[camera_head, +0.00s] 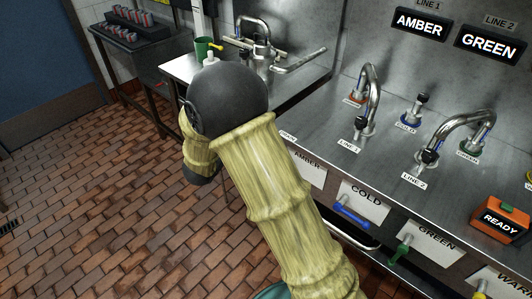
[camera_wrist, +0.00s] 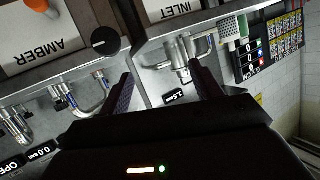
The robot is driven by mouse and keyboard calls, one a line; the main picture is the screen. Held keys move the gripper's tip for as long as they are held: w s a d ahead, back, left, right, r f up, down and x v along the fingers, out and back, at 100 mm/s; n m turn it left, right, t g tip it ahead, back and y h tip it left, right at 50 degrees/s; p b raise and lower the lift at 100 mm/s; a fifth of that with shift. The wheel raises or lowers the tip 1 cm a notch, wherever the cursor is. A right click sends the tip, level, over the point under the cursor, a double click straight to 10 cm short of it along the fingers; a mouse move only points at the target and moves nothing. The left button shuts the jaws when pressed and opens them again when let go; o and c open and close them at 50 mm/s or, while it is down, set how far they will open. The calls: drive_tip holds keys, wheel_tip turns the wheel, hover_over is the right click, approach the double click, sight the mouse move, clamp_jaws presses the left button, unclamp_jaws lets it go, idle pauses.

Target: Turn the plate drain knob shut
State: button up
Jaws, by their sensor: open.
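In the wrist view, upside down, a round black knob (camera_wrist: 105,41) with a pale pointer mark sits on the steel front beside the AMBER panel. No label on it is readable, so I cannot confirm it is the plate drain knob. My gripper (camera_wrist: 160,68) is open and empty, its two black fingers spread apart. The knob appears left of the left finger, apart from the jaws. A chrome fitting (camera_wrist: 182,55) appears between and beyond the fingers. In the head view my arm hides the gripper and the knob; a small label seemingly reading DRAIN (camera_head: 288,134) shows beside the arm.
The steel counter (camera_head: 320,118) carries a LINE 1 tap (camera_head: 370,95) and a LINE 2 tap (camera_head: 455,130). Blue (camera_head: 352,217) and green (camera_head: 399,253) handles project from its front. An orange READY box (camera_head: 500,222) stands at right. Open tiled floor (camera_head: 90,200) lies left.

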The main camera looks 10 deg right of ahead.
drive_tip(key=s+a+f+m+g+h+b, duration=0.1)
drive_tip(key=s+a+f+m+h+b, duration=0.1)
drive_tip(key=s+f+h, duration=0.4)
drive_tip(key=shift+s+a+f+m+g+h+b, duration=0.15)
drive_tip(key=shift+a+f+m+g+h+b, duration=0.25)
drive_tip(key=shift+f+m+h+b, duration=0.6)
drive_tip(key=shift+d+r, duration=0.15)
drive_tip(key=x, duration=1.7)
drive_tip(key=shift+d+b, duration=0.15)
drive_tip(key=shift+b, duration=0.2)
drive_tip(key=shift+r, duration=0.1)
drive_tip(key=c, duration=1)
